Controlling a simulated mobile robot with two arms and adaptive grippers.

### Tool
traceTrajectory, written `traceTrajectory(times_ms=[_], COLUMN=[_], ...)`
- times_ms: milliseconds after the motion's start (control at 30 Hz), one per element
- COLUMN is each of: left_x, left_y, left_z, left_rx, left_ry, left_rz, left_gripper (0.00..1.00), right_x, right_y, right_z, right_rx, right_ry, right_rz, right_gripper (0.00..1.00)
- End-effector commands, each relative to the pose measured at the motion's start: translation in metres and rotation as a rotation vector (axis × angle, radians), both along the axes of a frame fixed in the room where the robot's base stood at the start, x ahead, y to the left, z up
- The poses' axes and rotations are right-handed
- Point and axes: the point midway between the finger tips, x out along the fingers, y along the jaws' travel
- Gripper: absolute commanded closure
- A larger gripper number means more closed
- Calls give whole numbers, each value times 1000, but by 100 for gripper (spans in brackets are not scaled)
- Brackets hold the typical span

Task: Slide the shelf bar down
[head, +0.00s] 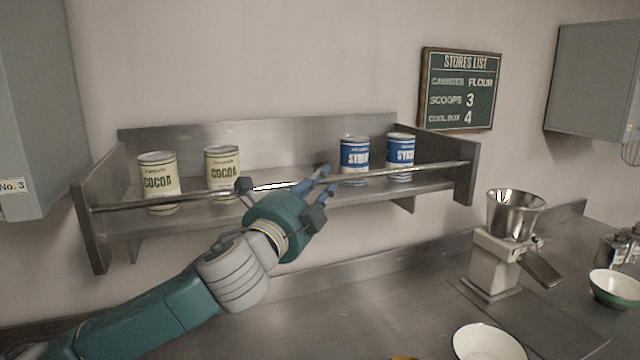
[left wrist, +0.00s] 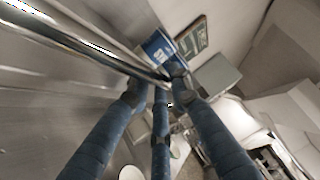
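The shelf bar (head: 270,186) is a thin metal rod across the front of the metal wall shelf (head: 262,130), running between its two end panels in front of the cans. My left gripper (head: 324,180) is at the bar, right of the shelf's middle, its fingers extended toward the upper right. In the left wrist view the bar (left wrist: 75,38) comes in from the upper left and reaches the fingertips (left wrist: 160,82). The fingers are straight with gaps between them, so it looks open; whether they touch the bar is unclear. My right gripper is out of view.
Two cocoa cans (head: 158,182) and two blue syrup cans (head: 355,160) stand on the shelf behind the bar. Below is a metal counter (head: 380,300) with a grinder-like machine (head: 495,262), a white bowl (head: 487,343) and a green bowl (head: 614,288). Grey cabinets (head: 592,82) hang at both sides.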

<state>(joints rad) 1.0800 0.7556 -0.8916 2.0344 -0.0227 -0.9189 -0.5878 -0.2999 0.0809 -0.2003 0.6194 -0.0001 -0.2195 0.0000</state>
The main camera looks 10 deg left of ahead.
Motion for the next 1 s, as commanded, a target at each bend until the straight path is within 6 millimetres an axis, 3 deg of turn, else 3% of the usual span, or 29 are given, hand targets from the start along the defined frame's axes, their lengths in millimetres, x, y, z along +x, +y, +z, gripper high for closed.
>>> traceTrajectory(times_ms=[233, 500, 800, 833, 900, 1000], left_x=[0, 0, 0, 0, 0, 0], left_y=[0, -1, 0, 0, 0, 0], left_z=[-4, -43, -40, -40, -39, -40], left_rx=[-1, -2, -2, -2, -3, -2], left_ry=[-1, 1, -2, -3, -3, -3], left_rz=[0, -1, -2, -1, -2, -1], left_gripper=[100, 100, 100, 77, 63, 61], right_x=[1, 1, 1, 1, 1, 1], right_y=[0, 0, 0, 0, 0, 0], right_z=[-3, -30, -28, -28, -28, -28], right_rx=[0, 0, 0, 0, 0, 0], right_ry=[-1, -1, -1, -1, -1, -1], right_rz=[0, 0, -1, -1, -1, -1], right_gripper=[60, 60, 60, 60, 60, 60])
